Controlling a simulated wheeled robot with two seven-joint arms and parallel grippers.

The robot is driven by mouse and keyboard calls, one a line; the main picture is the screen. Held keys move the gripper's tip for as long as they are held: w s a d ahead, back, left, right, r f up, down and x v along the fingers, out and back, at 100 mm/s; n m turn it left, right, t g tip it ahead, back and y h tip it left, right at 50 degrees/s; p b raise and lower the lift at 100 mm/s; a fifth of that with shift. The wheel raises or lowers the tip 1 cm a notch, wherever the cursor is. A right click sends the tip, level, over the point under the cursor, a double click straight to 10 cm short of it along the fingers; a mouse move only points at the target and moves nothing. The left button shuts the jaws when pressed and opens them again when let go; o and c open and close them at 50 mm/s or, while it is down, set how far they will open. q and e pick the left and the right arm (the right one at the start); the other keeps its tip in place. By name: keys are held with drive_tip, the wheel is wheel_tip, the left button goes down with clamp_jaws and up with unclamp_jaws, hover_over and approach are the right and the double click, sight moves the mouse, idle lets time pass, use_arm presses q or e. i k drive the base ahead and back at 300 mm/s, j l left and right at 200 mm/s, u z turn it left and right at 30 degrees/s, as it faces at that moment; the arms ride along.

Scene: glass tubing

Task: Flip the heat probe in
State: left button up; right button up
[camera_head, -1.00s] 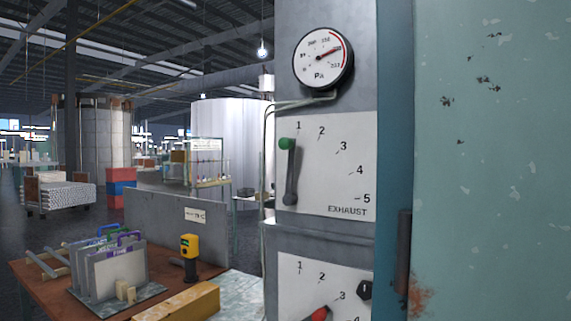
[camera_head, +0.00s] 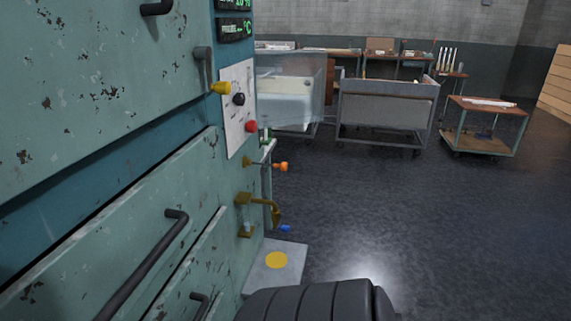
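I see the worn teal cabinet (camera_head: 90,80) at close range on the left. An orange-tipped rod (camera_head: 283,166) sticks out to the right from its edge. Below it a brass hinged bracket (camera_head: 270,207) juts out, with a blue-ended piece (camera_head: 285,229) lower down. I cannot tell which of these, if any, is the heat probe. Neither of my grippers is in view.
The cabinet carries a white panel with yellow (camera_head: 221,88), black (camera_head: 239,99) and red (camera_head: 252,126) knobs, dark handles and green displays (camera_head: 234,29). A plate with a yellow disc (camera_head: 277,260) lies low beside it. Carts (camera_head: 387,104) stand behind; the floor (camera_head: 420,220) at right is clear.

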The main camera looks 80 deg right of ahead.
sight(284, 166)
drive_tip(key=z, duration=2.65)
